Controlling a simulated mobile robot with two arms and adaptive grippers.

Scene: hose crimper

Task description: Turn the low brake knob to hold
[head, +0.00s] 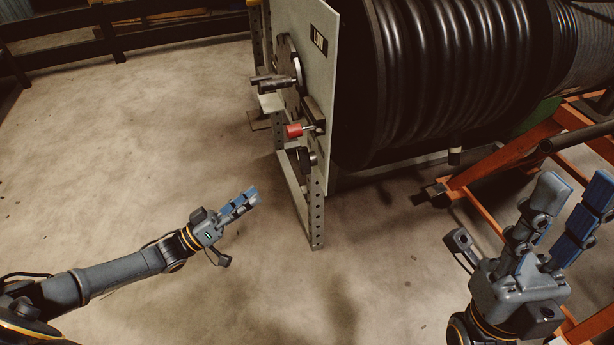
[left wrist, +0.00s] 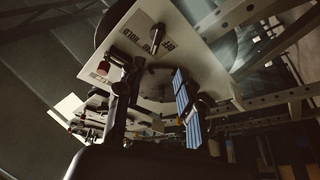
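A dark knob (head: 306,158) sits low on the edge-on pale panel (head: 312,60), below a red-ended handle (head: 296,130). Its pointing direction is too small to read in the head view. My left gripper (head: 250,198) is in front of and below the panel, apart from the knob, with its blue-padded fingers open and empty. In the left wrist view the open fingers (left wrist: 152,100) stand before the pale panel (left wrist: 185,60), which bears black lettering, partly legible as OFF and HOLD. A dark knob-like part shows by the lettering (left wrist: 157,36). My right gripper (head: 560,225) is open and empty at the right.
A large black hose reel (head: 450,70) stands behind the panel. A perforated metal frame (head: 316,210) supports the panel. A dark lever (head: 275,82) projects above the red handle. Orange rails (head: 530,150) lie at the right. The concrete floor (head: 130,130) at the left is clear.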

